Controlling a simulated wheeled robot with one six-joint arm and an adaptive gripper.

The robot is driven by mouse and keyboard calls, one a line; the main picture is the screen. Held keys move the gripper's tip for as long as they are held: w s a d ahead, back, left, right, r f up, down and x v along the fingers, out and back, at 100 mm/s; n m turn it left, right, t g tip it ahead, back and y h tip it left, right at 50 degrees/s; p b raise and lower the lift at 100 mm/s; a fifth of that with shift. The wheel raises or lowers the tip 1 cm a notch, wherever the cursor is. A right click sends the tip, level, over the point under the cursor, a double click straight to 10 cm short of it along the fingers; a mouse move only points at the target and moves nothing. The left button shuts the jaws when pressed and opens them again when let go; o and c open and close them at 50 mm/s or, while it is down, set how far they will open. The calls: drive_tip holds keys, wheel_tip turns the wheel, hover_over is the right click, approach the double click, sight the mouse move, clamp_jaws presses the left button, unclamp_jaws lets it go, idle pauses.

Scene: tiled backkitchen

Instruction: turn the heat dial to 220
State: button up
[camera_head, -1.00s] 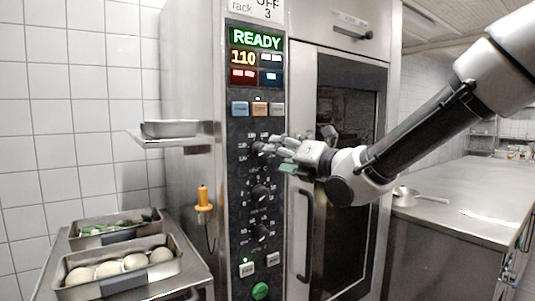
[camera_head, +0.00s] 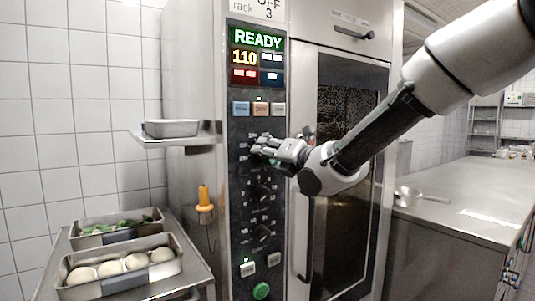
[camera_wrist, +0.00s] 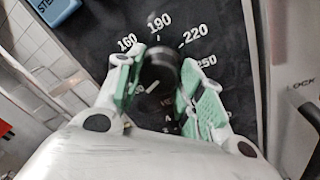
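The black heat dial (camera_wrist: 160,68) is on the dark control panel, with printed numbers 160, 190, 220 and 250 around it in the wrist view. The 220 mark (camera_wrist: 195,33) is up and right of the dial. My gripper (camera_wrist: 162,72) is open, with one green-padded finger on each side of the dial. The fingertips are very close to its sides; I cannot tell whether they touch. In the head view my gripper (camera_head: 262,146) is at the upper dial and largely hides it. The display (camera_head: 257,57) reads READY and 110.
Two more dials (camera_head: 262,192) are below on the panel, above a green button (camera_head: 261,291). The oven door handle (camera_head: 304,235) is just right of the panel. A shelf with a tray (camera_head: 170,128) and a cart with food trays (camera_head: 122,270) are left.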

drive_tip(key=shift+m, duration=0.3)
drive_tip(key=m+h, duration=0.1)
drive_tip(key=m, duration=1)
drive_tip(key=m+t+h, duration=0.1)
drive_tip(key=m, duration=1)
drive_tip(key=m+t+h, duration=0.1)
drive_tip(key=m, duration=1.1)
drive_tip(key=shift+s+a, duration=0.15)
drive_tip(key=shift+r+m, duration=0.1)
drive_tip(key=shift+m, duration=1.8)
